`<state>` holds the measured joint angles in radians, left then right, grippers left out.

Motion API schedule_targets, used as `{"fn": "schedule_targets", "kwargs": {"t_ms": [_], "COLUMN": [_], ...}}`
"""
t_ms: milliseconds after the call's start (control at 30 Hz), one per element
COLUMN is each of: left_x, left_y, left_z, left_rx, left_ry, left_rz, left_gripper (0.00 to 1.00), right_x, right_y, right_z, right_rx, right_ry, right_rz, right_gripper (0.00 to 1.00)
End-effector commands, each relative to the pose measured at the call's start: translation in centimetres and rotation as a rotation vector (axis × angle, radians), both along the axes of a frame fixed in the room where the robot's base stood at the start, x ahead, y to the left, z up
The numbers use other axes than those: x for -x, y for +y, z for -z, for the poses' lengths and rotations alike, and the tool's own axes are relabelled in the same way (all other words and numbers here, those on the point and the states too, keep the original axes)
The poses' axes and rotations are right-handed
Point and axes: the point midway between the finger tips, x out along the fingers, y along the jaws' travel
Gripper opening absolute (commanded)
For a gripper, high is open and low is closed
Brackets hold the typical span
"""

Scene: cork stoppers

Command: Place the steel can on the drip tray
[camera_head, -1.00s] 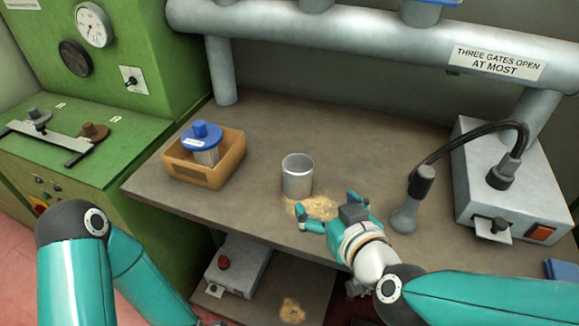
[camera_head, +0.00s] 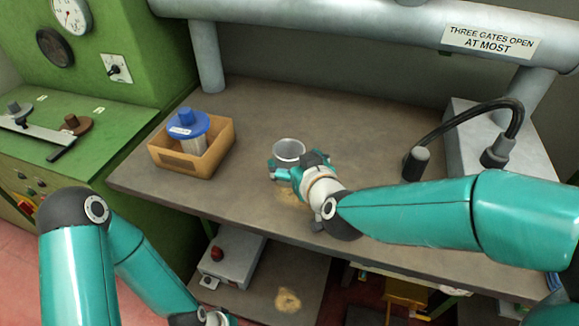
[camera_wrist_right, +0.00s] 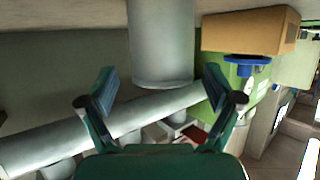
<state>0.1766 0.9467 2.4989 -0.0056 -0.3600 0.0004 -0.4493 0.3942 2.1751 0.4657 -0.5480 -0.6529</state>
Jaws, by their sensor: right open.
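The steel can (camera_head: 289,150) is a grey open-topped cylinder standing upright on the brown bench. My right gripper (camera_head: 296,174) is open right at the can's near side, hiding its lower part. In the right wrist view the can (camera_wrist_right: 161,40) fills the space at the top centre, between the directions of the two spread fingertips (camera_wrist_right: 160,82). I cannot tell whether either finger touches it. I cannot pick out a drip tray in these views.
A tan box (camera_head: 172,161) holding a blue-lidded container (camera_head: 188,124) stands left of the can. A black-capped lamp or tool (camera_head: 416,163) and a grey unit stand right. The bench behind the can is clear.

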Motion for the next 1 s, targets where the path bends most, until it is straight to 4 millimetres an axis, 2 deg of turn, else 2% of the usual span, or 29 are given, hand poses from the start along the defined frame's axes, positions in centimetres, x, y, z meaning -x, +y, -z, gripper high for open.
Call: {"fn": "schedule_targets", "kwargs": {"t_ms": [167,300,567,667,1000], "left_x": [0.0,0.0,0.0,0.0,0.0], "left_y": [0.0,0.0,0.0,0.0,0.0], "left_z": [0.0,-0.1,-0.1,-0.1,-0.1], "left_rx": [0.000,0.000,0.000,0.000,0.000], "left_ry": [0.000,0.000,0.000,0.000,0.000], "left_rz": [0.000,0.000,0.000,0.000,0.000], "left_gripper": [0.40,0.40,0.40,0.40,0.40], "right_x": [-2.0,-3.4,-3.7,-3.7,-3.6], "right_y": [1.0,1.5,1.6,1.6,1.6], "right_z": [1.5,1.9,2.0,2.0,2.0], "right_rx": [0.002,0.000,0.000,0.000,0.000], "right_ry": [0.003,0.001,0.000,0.000,-0.001], "right_rz": [0.000,0.001,0.000,0.000,0.000], "right_gripper": [0.90,0.90,0.90,0.77,0.20]}}
